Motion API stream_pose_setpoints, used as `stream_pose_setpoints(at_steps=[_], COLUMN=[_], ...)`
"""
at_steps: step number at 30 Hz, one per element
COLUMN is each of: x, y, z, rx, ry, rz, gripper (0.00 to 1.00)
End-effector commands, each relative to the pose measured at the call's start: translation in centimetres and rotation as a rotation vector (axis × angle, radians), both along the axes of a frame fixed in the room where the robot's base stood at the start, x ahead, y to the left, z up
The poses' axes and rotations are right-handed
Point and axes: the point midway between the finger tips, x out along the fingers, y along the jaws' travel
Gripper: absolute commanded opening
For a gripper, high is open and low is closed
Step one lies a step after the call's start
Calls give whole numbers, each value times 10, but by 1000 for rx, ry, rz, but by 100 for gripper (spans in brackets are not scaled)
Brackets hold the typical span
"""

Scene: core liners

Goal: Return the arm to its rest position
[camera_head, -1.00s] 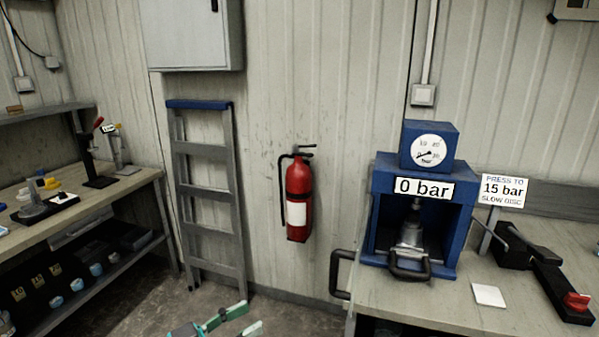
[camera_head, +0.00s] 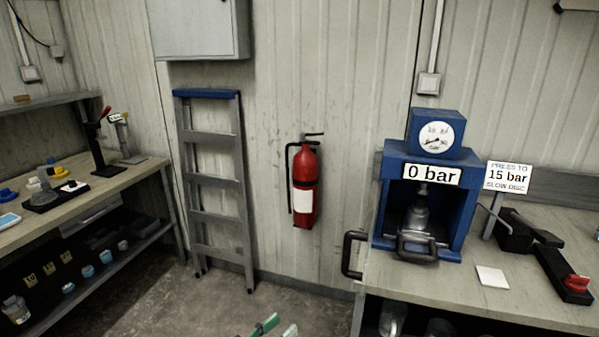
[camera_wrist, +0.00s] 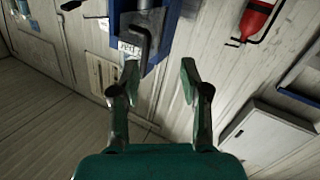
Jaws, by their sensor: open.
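My gripper (camera_wrist: 160,80) is open and empty in the wrist view, its two green-tipped fingers spread apart. The wrist view is turned over, with the blue press (camera_wrist: 163,42) and its dark handle showing beyond the fingers. In the head view only the tips of my gripper (camera_head: 276,328) show at the bottom edge, over the floor and left of the right bench. The rest of my arm is out of the head view.
The blue press (camera_head: 384,200) reading 0 bar stands on the right bench (camera_head: 440,290), whose front handle (camera_head: 350,255) sticks out. A grey ladder (camera_head: 213,180) and a red fire extinguisher (camera_head: 306,180) are at the wall. The left bench (camera_head: 130,176) holds small tools. Floor between benches is clear.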

Motion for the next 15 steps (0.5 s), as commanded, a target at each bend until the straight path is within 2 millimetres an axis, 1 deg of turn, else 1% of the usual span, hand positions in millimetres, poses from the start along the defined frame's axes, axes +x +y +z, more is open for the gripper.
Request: stream_pose_setpoints(at_steps=[1,2,5,6,8,9,11,12,15], x=[0,0,-2,-5,-9,-14,-22,-28,-47], y=[-12,-18,-42,-52,-67,-76,-90,-99,-119], z=[-16,-25,-62,-76,-98,-112,-131,-144,-172], rx=[-15,-24,-52,-62,-73,-80,-85,-88,-88], ry=[30,50,124,155,198,226,266,291,347], rz=[21,38,107,138,182,214,259,287,360], gripper=[46,46,46,46,46,46,46,46,46])
